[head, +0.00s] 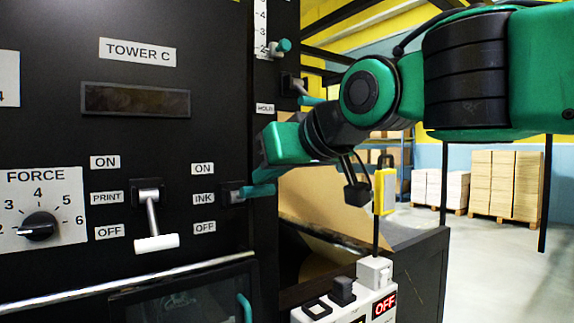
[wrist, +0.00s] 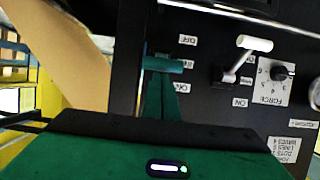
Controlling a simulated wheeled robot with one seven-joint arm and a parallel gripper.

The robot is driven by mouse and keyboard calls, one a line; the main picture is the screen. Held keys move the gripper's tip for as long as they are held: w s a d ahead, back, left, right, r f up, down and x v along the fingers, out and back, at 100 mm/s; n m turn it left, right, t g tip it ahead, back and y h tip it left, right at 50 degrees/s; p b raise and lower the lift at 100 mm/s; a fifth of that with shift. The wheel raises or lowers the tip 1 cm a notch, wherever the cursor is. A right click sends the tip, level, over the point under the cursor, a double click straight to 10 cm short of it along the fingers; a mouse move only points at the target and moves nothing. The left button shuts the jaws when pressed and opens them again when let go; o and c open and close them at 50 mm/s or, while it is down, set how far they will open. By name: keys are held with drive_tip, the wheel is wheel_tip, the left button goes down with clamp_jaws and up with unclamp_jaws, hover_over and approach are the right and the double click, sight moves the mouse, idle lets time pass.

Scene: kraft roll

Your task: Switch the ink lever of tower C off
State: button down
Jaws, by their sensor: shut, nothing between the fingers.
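Tower C's dark panel carries an ink lever with a teal handle (head: 257,190), right of the INK label (head: 204,198). Its handle stands about level with that label, between ON and OFF. In the wrist view, which is upside down, the teal handle (wrist: 164,64) lies just ahead of my gripper. My gripper (head: 268,150) is just above the handle in the head view, at the panel's right edge. In the wrist view my gripper (wrist: 163,96) is shut and empty. I cannot tell whether it touches the lever.
The white-handled print lever (head: 157,242) hangs toward OFF, left of the ink lever. A FORCE dial (head: 40,226) is farther left. A metal rail (head: 130,284) runs below. A control box (head: 345,303) with an OFF sign and a yellow pendant (head: 384,192) stand right.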

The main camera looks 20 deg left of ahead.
wheel_tip(320, 180, down, 14)
drive_tip(key=shift+w+a+r, duration=0.15)
drive_tip(key=shift+w+a, duration=0.1)
drive_tip(key=shift+a, duration=0.1)
idle(0.5)
idle(0.5)
drive_tip(key=s+d+f, duration=0.4)
drive_tip(key=s+d, duration=0.1)
drive_tip(key=d, duration=0.4)
drive_tip(key=shift+s+f, duration=0.3)
drive_tip(key=shift+f, duration=0.05)
